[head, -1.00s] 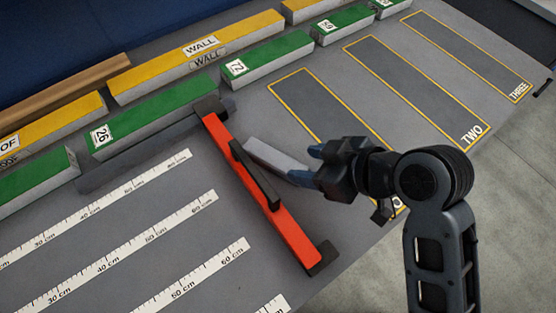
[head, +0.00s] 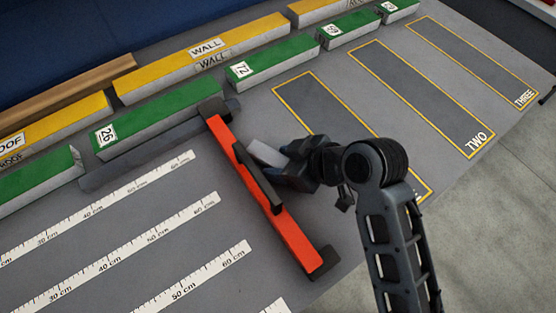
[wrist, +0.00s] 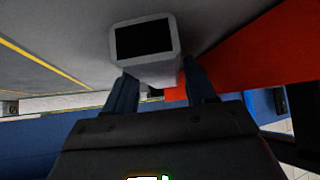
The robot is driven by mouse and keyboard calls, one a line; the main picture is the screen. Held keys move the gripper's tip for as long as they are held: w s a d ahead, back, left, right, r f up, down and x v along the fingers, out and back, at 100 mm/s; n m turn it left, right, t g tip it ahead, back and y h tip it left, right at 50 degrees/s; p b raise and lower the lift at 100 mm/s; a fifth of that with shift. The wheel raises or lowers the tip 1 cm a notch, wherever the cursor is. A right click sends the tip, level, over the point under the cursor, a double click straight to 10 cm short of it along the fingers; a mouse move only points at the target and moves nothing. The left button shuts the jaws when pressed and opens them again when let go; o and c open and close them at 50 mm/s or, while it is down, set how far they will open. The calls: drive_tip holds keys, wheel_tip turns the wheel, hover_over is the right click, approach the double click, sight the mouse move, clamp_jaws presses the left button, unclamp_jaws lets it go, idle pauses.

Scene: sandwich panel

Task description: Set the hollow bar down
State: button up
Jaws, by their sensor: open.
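The hollow bar (head: 267,153) is a short light grey bar just right of the red tool with the black handle. In the wrist view its square, dark open end (wrist: 143,40) faces me. My gripper (head: 284,164) is at the bar's right end. In the wrist view its blue fingers (wrist: 158,72) stand apart on either side of the bar. The jaws are open. I cannot tell whether either finger touches the bar or whether its whole underside rests on the grey table. My gripper hides part of the bar in the head view.
The red tool (head: 297,243) lies close to the left of my gripper. Green blocks (head: 157,113) and yellow blocks (head: 200,58) line the back. Yellow-outlined zones TWO (head: 420,95) and THREE (head: 470,62) are empty at right. White rulers (head: 190,292) mark the left tabletop.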

drive_tip(key=shift+c, duration=0.4)
drive_tip(key=c, duration=0.9)
drive_tip(key=shift+r, duration=0.1)
drive_tip(key=shift+c, duration=0.2)
